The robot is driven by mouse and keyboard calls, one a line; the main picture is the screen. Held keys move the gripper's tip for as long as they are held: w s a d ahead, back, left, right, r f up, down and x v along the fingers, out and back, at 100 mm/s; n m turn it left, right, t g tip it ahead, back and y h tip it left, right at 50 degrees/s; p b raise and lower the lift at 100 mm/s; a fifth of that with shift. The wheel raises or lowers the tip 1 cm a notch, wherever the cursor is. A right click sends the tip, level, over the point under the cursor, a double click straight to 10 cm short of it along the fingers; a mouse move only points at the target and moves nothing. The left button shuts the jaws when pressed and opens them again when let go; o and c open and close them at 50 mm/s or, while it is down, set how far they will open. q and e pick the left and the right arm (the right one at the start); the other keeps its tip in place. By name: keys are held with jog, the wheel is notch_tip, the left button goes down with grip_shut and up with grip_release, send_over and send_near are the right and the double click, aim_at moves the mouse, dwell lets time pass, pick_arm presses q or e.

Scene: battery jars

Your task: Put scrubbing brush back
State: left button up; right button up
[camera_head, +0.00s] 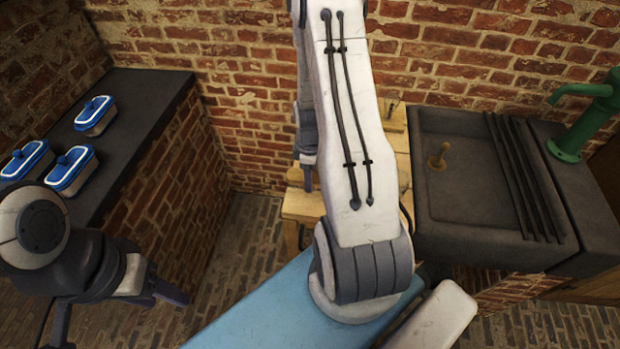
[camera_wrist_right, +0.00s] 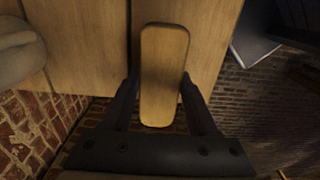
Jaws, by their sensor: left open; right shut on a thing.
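The scrubbing brush (camera_wrist_right: 164,75) shows in the right wrist view as a long wooden block with rounded ends. My right gripper (camera_wrist_right: 163,88) is shut on it, one finger on each long side. Wooden boards lie behind the brush; I cannot tell whether it touches them. Its bristles are hidden. My left gripper (camera_head: 115,315) is open and empty at the lower left, near the dark counter.
A dark stone sink (camera_head: 465,190) with a green pump (camera_head: 585,110) stands at the right; a small wooden item (camera_head: 438,157) is in its basin. Blue-lidded jars (camera_head: 95,114) stand on the dark counter (camera_head: 145,90) at the left. Brick walls (camera_head: 240,60) close off the back.

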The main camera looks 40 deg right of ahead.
jog(key=shift+f, duration=0.75)
jog(key=shift+f, duration=0.2)
jog(key=o, duration=1.3)
